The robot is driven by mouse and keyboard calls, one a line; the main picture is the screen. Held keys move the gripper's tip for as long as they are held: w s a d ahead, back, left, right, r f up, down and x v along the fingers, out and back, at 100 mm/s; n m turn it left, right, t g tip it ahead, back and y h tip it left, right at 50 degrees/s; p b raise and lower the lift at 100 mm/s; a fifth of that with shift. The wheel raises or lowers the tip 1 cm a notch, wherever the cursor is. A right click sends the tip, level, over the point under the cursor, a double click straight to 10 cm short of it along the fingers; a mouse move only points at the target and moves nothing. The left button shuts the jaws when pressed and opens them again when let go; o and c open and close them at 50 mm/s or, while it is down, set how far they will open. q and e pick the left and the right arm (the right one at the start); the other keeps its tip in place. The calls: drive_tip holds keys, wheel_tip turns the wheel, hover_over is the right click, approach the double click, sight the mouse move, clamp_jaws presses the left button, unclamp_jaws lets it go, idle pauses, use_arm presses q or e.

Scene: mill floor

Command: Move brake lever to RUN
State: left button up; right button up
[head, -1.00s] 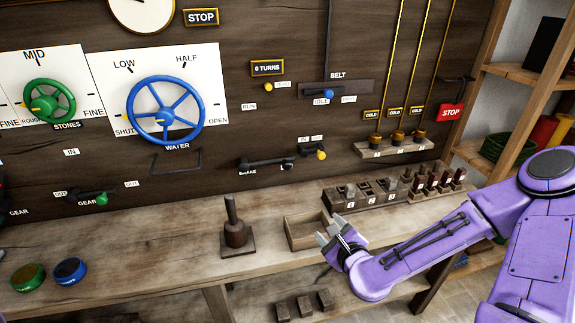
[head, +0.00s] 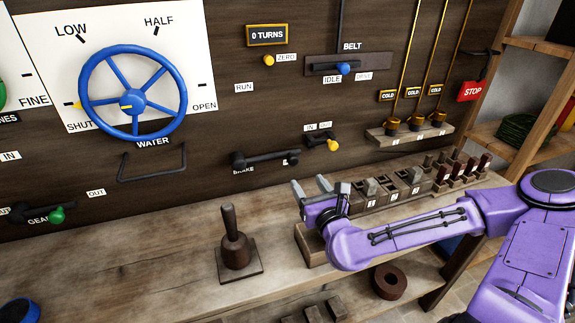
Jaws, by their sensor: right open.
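The brake lever (head: 265,158) is a dark bar on the wooden wall panel in the head view. It lies roughly level, with its thick round end at the left above the BRAKE label (head: 243,169). Its right end partly covers a small white label that I cannot read. The RUN label (head: 244,87) is well above the lever's left end. My right gripper (head: 311,187) is open and empty, below and to the right of the lever, apart from it. My left gripper is out of view.
A wooden plunger-like tool (head: 235,245) stands on the bench left of my right gripper. A tray (head: 310,247) is partly hidden under my arm. A yellow-knobbed lever (head: 332,144) sits right of the brake lever. A blue wheel (head: 132,95) is at upper left.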

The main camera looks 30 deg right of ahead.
sight(294, 163)
drive_tip(key=b+x, duration=0.2)
drive_tip(key=x, duration=0.7)
drive_tip(key=shift+w+r, duration=0.15)
drive_tip(key=shift+w, duration=0.3)
clamp_jaws()
